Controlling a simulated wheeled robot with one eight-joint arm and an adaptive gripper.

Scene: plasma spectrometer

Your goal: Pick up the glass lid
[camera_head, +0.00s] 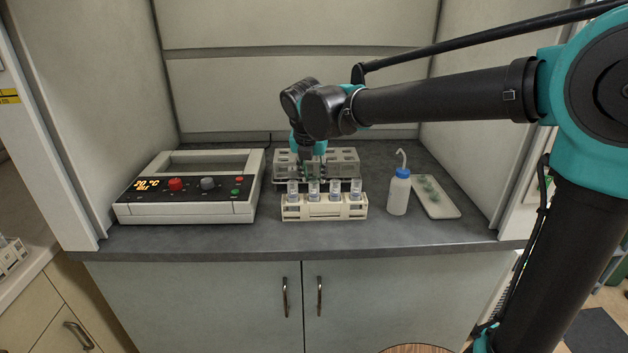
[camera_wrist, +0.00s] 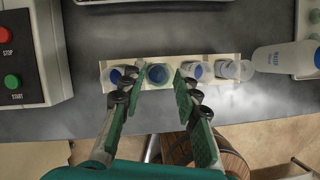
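My gripper (camera_wrist: 158,88) points down with its green-padded fingers open on either side of the second vial (camera_wrist: 159,74) from the left in a beige rack. This vial's top looks greener than its neighbours' tops, which may be a glass lid on it; I cannot tell for sure. No contact with the fingers is clear. In the head view my gripper (camera_head: 312,172) is over the rack (camera_head: 325,210), partly hidden by the wrist and vials. Small greenish glass lids (camera_head: 431,188) lie on a white tray (camera_head: 447,212) at the right.
A white wash bottle with a blue cap (camera_head: 399,192) stands right of the rack, close to it. A heating unit (camera_head: 187,208) with a red and a green button is at the left. A grey rack (camera_head: 345,160) stands behind. The bench front is clear.

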